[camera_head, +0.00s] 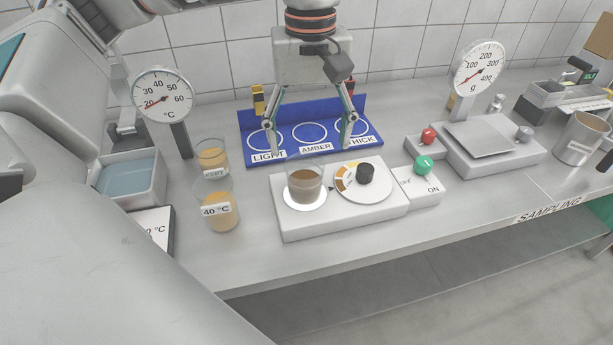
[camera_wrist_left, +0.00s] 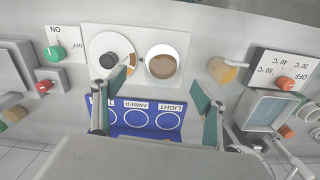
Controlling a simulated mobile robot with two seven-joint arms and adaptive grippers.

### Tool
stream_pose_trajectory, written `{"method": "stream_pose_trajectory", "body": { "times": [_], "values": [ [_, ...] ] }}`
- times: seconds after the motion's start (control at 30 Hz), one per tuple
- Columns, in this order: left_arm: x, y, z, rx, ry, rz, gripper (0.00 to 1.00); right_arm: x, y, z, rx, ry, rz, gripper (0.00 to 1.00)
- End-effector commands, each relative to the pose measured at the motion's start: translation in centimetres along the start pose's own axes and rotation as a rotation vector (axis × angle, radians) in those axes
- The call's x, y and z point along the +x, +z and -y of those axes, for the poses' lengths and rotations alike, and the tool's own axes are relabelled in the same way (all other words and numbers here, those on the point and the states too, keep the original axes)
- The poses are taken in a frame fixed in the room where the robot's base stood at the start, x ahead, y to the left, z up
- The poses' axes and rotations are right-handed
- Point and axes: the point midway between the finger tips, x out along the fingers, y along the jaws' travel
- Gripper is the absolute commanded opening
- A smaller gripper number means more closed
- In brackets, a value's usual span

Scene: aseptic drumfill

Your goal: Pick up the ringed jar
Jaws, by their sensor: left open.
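A clear jar of brown liquid (camera_head: 305,188) stands upright on a bright white disc (camera_head: 303,205) at the left of a white block; I take it as the ringed jar. It also shows from above in the wrist view (camera_wrist_left: 162,66). My left gripper (camera_head: 310,148) hangs with two fingers spread wide and nothing between them. In the head view its fingers are in front of the blue rack (camera_head: 360,105), behind the jar. In the wrist view the gripper (camera_wrist_left: 162,82) has the jar just beyond its fingertips. My right gripper is not in view.
Two jars of amber liquid, marked KEPT (camera_head: 212,159) and 40 °C (camera_head: 221,212), stand left of the block. A black knob (camera_head: 365,173) on a colour dial is close right of the brown jar. Scales (camera_head: 485,140) stand further right. Bare bench runs along the front.

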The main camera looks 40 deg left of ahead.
Motion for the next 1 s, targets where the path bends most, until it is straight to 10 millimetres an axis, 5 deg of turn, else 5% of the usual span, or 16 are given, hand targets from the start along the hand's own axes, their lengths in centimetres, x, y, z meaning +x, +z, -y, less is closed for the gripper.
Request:
{"method": "stream_pose_trajectory", "body": {
  "times": [0.7,0.93,1.0],
  "values": [
    [7.4,-0.6,0.9,-0.001,-0.006,-0.005,0.72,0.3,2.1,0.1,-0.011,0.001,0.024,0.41],
    [7.6,-0.6,0.8,-0.002,-0.003,-0.008,0.72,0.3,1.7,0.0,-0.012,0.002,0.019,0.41],
    [7.6,-0.6,0.8,-0.002,-0.003,-0.008,0.59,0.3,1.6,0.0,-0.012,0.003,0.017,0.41]
  ]
}}
